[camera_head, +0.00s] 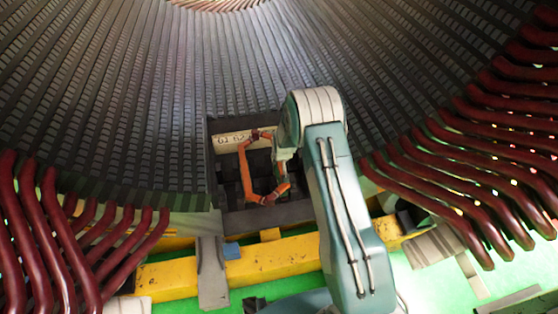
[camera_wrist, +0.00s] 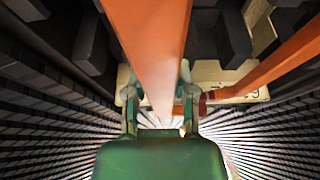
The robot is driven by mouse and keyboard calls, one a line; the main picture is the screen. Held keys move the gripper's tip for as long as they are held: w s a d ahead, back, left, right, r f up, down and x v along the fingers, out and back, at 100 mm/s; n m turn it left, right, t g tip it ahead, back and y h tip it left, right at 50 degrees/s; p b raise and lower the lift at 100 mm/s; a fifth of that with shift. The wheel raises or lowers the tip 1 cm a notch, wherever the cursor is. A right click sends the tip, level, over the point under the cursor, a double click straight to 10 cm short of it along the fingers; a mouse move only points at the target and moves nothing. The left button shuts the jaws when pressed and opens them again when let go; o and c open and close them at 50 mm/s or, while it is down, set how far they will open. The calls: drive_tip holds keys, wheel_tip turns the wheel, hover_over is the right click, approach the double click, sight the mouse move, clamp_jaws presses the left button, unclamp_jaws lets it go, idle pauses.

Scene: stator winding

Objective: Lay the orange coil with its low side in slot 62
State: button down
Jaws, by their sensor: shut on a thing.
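The orange coil (camera_head: 246,172) is a bent loop in the opening at the bottom of the stator bore in the head view. My gripper (camera_head: 283,168) is at the coil's right side, partly hidden by my arm. In the wrist view my gripper (camera_wrist: 160,98) is shut on a broad orange bar of the coil (camera_wrist: 150,35), and another orange leg of it (camera_wrist: 270,68) runs off to the right. A pale strip with dark slot numbers (camera_head: 230,141) lies behind the coil; the digits are too small to read surely. Whether the coil touches any slot cannot be told.
Dark slotted stator walls (camera_head: 130,100) curve up on both sides. Dark red coils stick out at the left (camera_head: 40,235) and right (camera_head: 480,160). A yellow beam (camera_head: 180,278) crosses in front, above a green floor (camera_head: 440,270). Dark blocks (camera_wrist: 95,50) flank the coil in the wrist view.

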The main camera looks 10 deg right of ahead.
drive_tip(key=shift+f, duration=3.3)
drive_tip(key=shift+s+f, duration=0.15)
drive_tip(key=shift+c, duration=1.8)
unclamp_jaws()
drive_tip(key=shift+r, duration=0.9)
drive_tip(key=shift+r, duration=3.7)
